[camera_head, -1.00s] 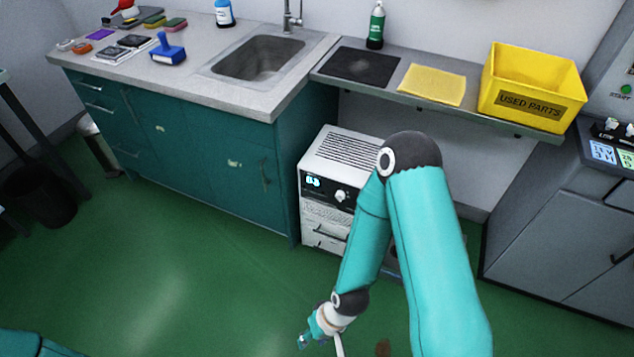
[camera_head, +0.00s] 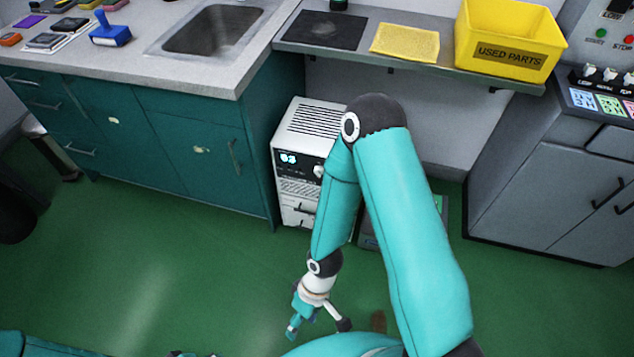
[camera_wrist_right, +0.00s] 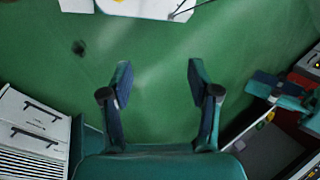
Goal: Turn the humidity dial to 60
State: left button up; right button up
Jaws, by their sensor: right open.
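A white cabinet unit (camera_head: 309,119) with a vented top stands on the floor under the shelf. Its dark front panel has a lit display (camera_head: 287,158) that seems to read 63. A small round dial (camera_head: 319,170) is right of the display, close to my right arm's edge; its pointer is too small to read. In the right wrist view, what looks like the same unit (camera_wrist_right: 35,130) shows at the left with drawer handles. My right gripper (camera_head: 318,323) is open and empty, low over the floor and well below the dial. Its spread fingers show in the wrist view (camera_wrist_right: 160,78).
A teal counter (camera_head: 205,150) with a sink stands left of the unit. The shelf (camera_head: 362,50) above holds a yellow cloth (camera_head: 405,42) and a yellow bin (camera_head: 510,45). A grey control cabinet (camera_head: 545,175) stands at right.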

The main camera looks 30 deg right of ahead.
jog(key=s+d+f+n+g+h+b, duration=0.3)
jog(key=f+n+b, duration=0.3)
jog(key=f, duration=0.3)
jog(key=w+d+f+n+h+b, duration=0.1)
jog(key=d+f+n+h+b, duration=0.1)
jog(key=d+f+n+b, duration=0.15)
jog(key=n+t+h+b, duration=1.35)
jog(key=t+b, duration=0.35)
jog(key=b, duration=0.3)
send_near(318, 172)
pick_arm(q)
notch_tip(318, 172, down, 35)
jog(key=b, duration=0.3)
pick_arm(e)
jog(key=x, duration=0.9)
jog(key=shift+f, duration=0.55)
